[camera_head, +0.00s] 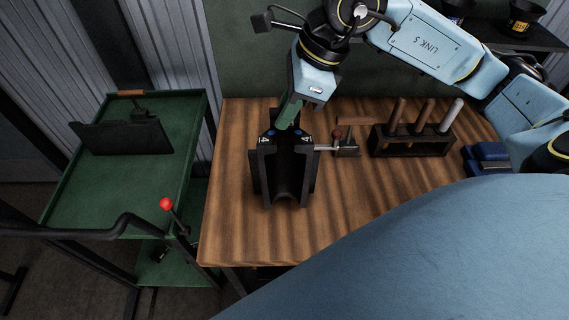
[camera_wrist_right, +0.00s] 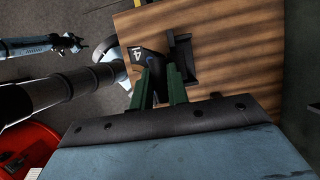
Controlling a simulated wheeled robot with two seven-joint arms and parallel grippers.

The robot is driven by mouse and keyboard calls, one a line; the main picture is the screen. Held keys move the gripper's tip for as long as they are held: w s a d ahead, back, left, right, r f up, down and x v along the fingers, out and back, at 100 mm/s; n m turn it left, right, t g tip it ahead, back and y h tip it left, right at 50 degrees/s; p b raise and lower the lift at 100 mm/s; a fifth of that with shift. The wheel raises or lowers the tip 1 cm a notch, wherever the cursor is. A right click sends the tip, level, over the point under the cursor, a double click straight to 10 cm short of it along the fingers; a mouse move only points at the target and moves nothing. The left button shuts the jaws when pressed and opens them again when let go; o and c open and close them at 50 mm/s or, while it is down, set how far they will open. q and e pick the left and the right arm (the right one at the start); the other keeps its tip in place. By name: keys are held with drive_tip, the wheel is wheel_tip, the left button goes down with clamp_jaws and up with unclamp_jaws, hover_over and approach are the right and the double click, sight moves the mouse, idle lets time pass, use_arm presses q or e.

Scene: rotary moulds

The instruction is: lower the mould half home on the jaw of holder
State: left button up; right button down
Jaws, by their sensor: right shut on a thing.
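A dark mould assembly (camera_head: 284,183) stands upright on the wooden bench in the head view, with a rounded channel down its front. White number marks show at its top left and top right. My right gripper (camera_head: 290,113) comes down from above with green fingers, shut on the mould half (camera_head: 266,139) at the top. The right wrist view shows the fingers (camera_wrist_right: 160,88) against the dark numbered mould half (camera_wrist_right: 149,61), beside a black bracket-like part (camera_wrist_right: 180,62). The holder's jaw and the seating contact are hard to make out. What looks like my left gripper (camera_wrist_right: 72,42) is small and far off.
The wooden bench (camera_head: 232,222) is clear at front left. A T-handled clamp (camera_head: 345,145) stands right of the mould, then a tool rack (camera_head: 410,143) and blue block (camera_head: 486,157). A green cart (camera_head: 85,195) at left carries a dark plate (camera_head: 122,138).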

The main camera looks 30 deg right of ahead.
drive_tip(key=shift+w+r+p, duration=0.1)
drive_tip(key=shift+r+p, duration=1)
drive_tip(key=shift+r, duration=1.2)
drive_tip(key=shift+r+p, duration=1.8)
drive_tip(key=shift+r, duration=0.95)
